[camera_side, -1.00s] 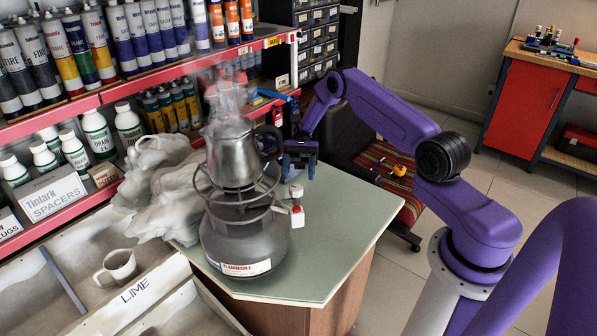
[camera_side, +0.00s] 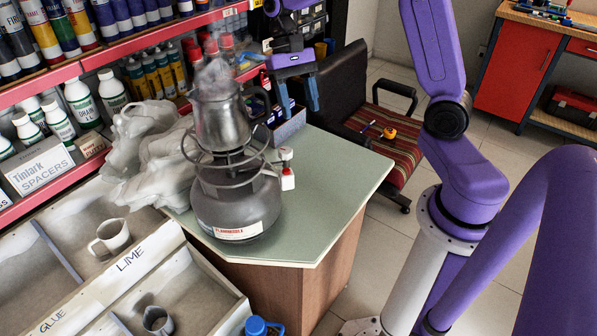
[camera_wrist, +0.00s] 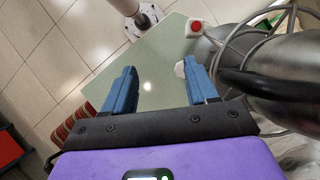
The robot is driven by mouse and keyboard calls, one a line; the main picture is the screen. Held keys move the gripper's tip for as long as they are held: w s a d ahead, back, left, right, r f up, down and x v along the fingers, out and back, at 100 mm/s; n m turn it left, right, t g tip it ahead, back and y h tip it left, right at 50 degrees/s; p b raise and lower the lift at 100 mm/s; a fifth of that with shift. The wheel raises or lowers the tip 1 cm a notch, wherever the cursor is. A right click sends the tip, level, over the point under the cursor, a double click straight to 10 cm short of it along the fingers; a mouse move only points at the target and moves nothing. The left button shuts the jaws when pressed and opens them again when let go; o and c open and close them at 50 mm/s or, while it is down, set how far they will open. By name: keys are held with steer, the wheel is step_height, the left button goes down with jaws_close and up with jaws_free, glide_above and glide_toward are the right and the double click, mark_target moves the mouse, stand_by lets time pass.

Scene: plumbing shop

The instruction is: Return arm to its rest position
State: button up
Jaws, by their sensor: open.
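My gripper (camera_side: 298,101) is open and empty, pointing down above the back corner of the green-topped table, behind the kettle. In the wrist view its two blue fingers (camera_wrist: 160,74) stand apart with only table top and floor between them. My purple arm rises high, and its upper part leaves the top of the side view. A metal kettle (camera_side: 221,124) stands upright on a gas burner (camera_side: 236,208), with steam over it. The kettle's dark handle also shows at the right of the wrist view (camera_wrist: 262,84). The gripper is apart from the kettle.
The green table top (camera_side: 322,190) is bare at front right. A small bin (camera_side: 290,124) sits at its back edge below my gripper. Shelves of bottles and tubes stand at left. A chair (camera_side: 390,140) stands behind the table. White cloth-like lumps (camera_side: 150,150) lie beside the burner.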

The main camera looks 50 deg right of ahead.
steer(key=s+a+n+t+h, duration=0.1)
steer(key=s+a+n+t, duration=0.1)
steer(key=s+n, duration=0.7)
steer(key=s+a+n+t+h, duration=0.1)
steer(key=s+a+n+t, duration=0.2)
steer(key=s+n, duration=0.6)
steer(key=s, duration=0.3)
steer(key=shift+s+a+f, duration=0.3)
steer(key=shift+s+f, duration=0.1)
stand_by(0.4)
